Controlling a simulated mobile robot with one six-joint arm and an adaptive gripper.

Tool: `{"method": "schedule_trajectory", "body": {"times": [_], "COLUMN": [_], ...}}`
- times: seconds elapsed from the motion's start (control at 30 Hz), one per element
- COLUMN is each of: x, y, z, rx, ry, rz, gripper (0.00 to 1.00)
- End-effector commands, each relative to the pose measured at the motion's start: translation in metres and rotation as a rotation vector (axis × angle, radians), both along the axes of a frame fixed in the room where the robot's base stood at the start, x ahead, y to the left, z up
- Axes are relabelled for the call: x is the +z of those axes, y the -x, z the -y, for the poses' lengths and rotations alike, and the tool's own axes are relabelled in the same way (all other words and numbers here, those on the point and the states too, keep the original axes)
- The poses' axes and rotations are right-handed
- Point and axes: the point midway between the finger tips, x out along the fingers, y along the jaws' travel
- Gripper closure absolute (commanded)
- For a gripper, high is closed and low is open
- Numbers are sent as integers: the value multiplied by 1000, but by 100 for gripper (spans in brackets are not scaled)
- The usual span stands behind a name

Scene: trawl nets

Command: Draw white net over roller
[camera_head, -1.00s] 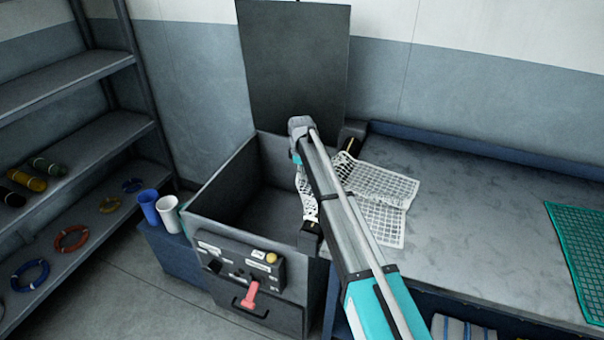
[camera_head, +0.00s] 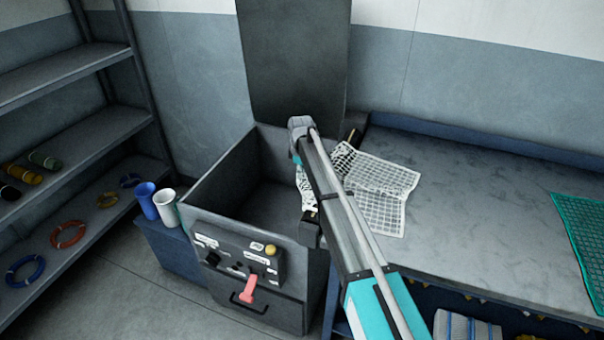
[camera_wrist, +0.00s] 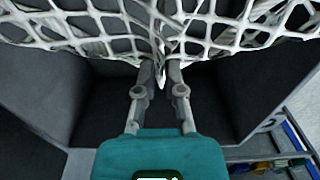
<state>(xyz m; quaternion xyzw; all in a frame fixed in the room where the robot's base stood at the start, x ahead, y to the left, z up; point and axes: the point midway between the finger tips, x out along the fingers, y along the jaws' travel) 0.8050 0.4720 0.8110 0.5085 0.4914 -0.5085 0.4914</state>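The white net (camera_head: 385,190) lies partly on the grey table top, right of my arm. Its other end passes under my arm and hangs at the edge of the open dark box (camera_head: 212,190). The roller (camera_head: 351,136) lies along the edge between box and table; only its ends show and my arm covers the middle. My gripper (camera_wrist: 161,75) is over the box, hidden behind my arm in the head view. In the wrist view its fingers are close together on a gathered fold of the white net (camera_wrist: 215,28), which spreads to both sides.
A black panel (camera_head: 293,60) stands behind the box. A control panel with a red lever (camera_head: 248,288) is on its front. Blue and white cups (camera_head: 166,205) stand to its left. A green net (camera_head: 585,235) lies on the table's right; the middle is clear.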

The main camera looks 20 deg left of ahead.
Motion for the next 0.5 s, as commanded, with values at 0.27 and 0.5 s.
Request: {"method": "schedule_trajectory", "body": {"times": [0.27, 0.5], "x": [0, 0], "y": [0, 0], "z": [0, 0], "rx": [0, 0], "ry": [0, 0], "rz": [0, 0], "gripper": [53, 37]}}
